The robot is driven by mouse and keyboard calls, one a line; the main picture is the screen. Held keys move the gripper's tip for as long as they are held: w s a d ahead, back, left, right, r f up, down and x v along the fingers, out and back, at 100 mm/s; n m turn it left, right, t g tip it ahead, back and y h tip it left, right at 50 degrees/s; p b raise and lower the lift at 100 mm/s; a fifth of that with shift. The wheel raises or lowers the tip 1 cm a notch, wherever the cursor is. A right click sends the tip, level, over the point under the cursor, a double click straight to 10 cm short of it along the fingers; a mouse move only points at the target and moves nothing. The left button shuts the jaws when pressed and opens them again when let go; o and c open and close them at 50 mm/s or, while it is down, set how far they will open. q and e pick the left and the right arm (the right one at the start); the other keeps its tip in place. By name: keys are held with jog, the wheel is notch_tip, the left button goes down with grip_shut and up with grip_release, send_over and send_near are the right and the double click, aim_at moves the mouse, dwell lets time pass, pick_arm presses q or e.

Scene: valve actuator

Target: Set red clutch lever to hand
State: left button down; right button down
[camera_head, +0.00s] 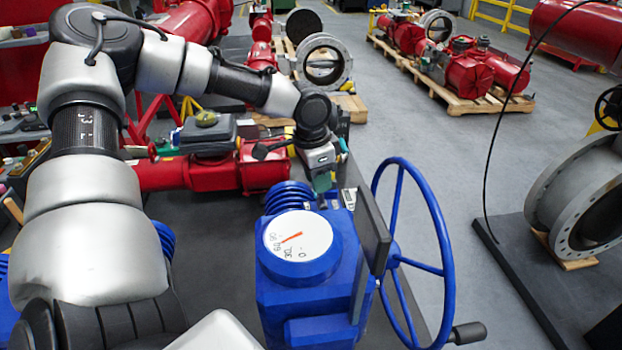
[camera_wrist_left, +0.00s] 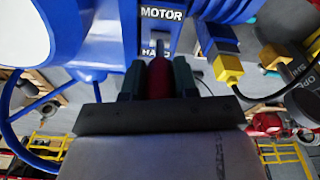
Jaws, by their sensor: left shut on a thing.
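The blue valve actuator (camera_head: 310,285) stands in the lower middle of the head view, with a round white dial (camera_head: 298,236) and a blue handwheel (camera_head: 440,235) on its right. My left gripper (camera_head: 322,178) is at the actuator's far side. In the left wrist view, my left gripper (camera_wrist_left: 158,80) is shut on the red clutch lever (camera_wrist_left: 158,76), with one dark finger on each side of it. The lever points away from the plate with the MOTOR label (camera_wrist_left: 163,13). A lower label, apparently HAND, is partly hidden by the lever. The head view does not show the lever.
A yellow-and-blue plug with a cable (camera_wrist_left: 228,68) is close to the right of the fingers. Red actuators (camera_head: 215,170) lie behind my left arm. A grey flanged valve (camera_head: 580,205) stands at the right. Grey floor (camera_head: 440,145) is open beyond the handwheel.

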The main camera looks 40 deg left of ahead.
pick_arm(q)
jog(key=shift+w+d+g+y, duration=0.4)
jog(key=shift+w+g+y, duration=0.1)
jog(key=shift+g, duration=0.1)
jog(key=shift+w+d+f+g+y+p, duration=0.1)
jog(key=shift+w+d+g+y+p, duration=0.4)
jog(key=shift+g+y, duration=0.35)
jog(key=shift+w, duration=0.15)
jog(key=c, duration=0.9)
grip_release()
jog(key=shift+o, duration=0.2)
jog(key=b+v, duration=0.2)
jog(key=v, duration=0.9)
jog(key=shift+b, duration=0.4)
